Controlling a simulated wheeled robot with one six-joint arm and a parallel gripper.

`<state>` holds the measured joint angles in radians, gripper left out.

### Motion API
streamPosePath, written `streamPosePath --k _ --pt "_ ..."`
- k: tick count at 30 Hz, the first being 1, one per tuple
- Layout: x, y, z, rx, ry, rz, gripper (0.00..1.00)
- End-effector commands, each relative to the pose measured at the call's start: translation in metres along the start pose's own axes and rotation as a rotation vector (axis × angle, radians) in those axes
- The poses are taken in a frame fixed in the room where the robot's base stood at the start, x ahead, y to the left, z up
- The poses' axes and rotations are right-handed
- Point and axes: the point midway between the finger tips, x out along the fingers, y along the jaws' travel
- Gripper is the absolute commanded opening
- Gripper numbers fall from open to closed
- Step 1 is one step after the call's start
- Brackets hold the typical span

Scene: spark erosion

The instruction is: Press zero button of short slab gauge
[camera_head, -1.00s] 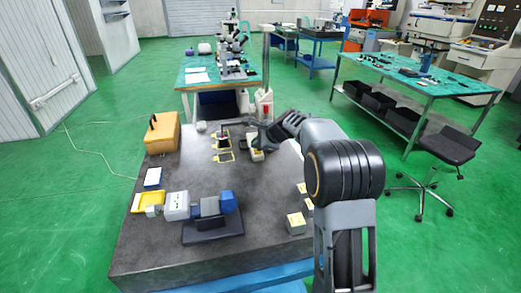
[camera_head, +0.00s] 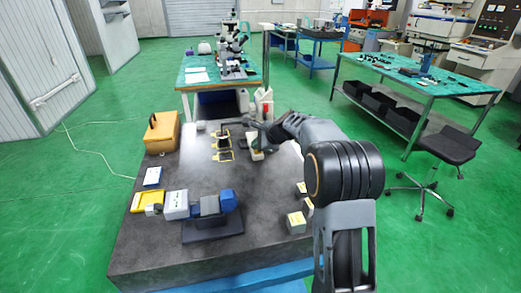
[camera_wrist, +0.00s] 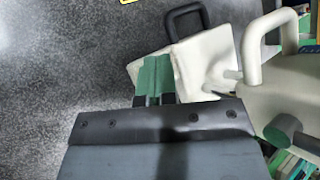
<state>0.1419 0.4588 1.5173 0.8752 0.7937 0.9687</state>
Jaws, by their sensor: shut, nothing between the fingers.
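My gripper (camera_wrist: 155,78) shows in the wrist view with its green fingertips together and nothing between them. The tips overlap the near edge of a pale block (camera_wrist: 200,62) with a dark loop handle; I cannot tell whether they touch it. A larger pale body (camera_wrist: 265,85) with a rounded handle stands to the right. In the head view a small pale-topped device (camera_head: 257,154) sits beside my wrist, partly hidden by it. I cannot tell for sure which item is the short slab gauge, and no zero button is readable.
On the dark slab (camera_head: 250,225) stand an orange case (camera_head: 162,134) at back left, a blue and white device (camera_head: 205,206) in front, a yellow tray (camera_head: 145,201) and small pale boxes (camera_head: 296,222) at right. Yellow outlines (camera_head: 221,150) mark the back. The middle is clear.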

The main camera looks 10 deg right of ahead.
Motion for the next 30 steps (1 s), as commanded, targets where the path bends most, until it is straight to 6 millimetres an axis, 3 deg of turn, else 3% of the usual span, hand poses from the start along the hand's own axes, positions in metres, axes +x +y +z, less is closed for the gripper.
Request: streamPosePath --k 30 --pt "-0.0070 -0.0051 0.0050 0.001 0.000 0.001 0.00"
